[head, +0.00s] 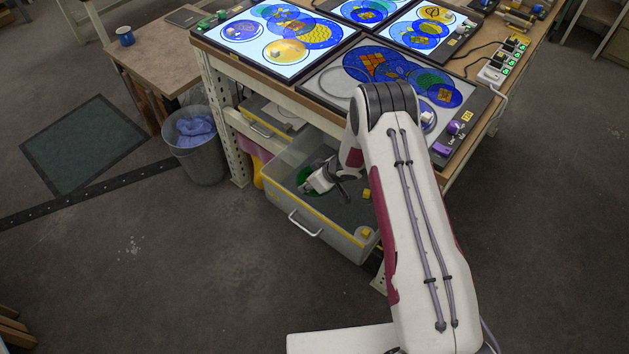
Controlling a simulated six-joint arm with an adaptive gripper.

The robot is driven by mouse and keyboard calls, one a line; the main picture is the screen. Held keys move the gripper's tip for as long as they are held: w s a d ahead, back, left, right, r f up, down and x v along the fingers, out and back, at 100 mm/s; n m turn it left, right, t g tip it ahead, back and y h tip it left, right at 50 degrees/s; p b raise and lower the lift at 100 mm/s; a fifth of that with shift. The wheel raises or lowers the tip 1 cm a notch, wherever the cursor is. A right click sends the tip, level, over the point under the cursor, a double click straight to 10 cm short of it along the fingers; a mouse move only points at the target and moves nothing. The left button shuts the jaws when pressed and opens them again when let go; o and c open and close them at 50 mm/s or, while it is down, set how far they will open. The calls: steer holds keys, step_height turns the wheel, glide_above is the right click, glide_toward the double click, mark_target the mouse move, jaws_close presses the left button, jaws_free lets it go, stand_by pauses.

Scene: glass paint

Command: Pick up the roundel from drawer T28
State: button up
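An open grey drawer (320,228) with a yellow-edged front and a metal handle sticks out below the light table. A green roundel (306,177) lies inside at its left end, partly hidden by my gripper (321,186). My gripper is low inside the drawer, over or beside the green roundel. Its fingers are too small and too covered to tell whether they are open, shut or touching the roundel. Two small yellow blocks, one at the right (366,193) and one near the front right corner (363,234), also show in the drawer. I cannot read the number T28 on the drawer.
Lit panels with blue and yellow roundels (276,34) cover the table above. A dimmer panel (322,82) lies at its front edge. A bin (196,142) with a blue bag stands left of the drawer. The floor in front is clear.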

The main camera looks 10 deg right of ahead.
jaws_close()
steer(key=shift+d+r, duration=0.1)
steer(key=shift+s+d+r, duration=0.2)
steer(key=shift+r, duration=0.15)
step_height(320, 180, up, 6)
steer(key=shift+f, duration=0.1)
steer(key=s+d, duration=1.3)
steer(key=shift+s+d+r, duration=0.2)
steer(key=shift+s+d, duration=0.1)
steer(key=shift+s, duration=0.05)
stand_by(0.5)
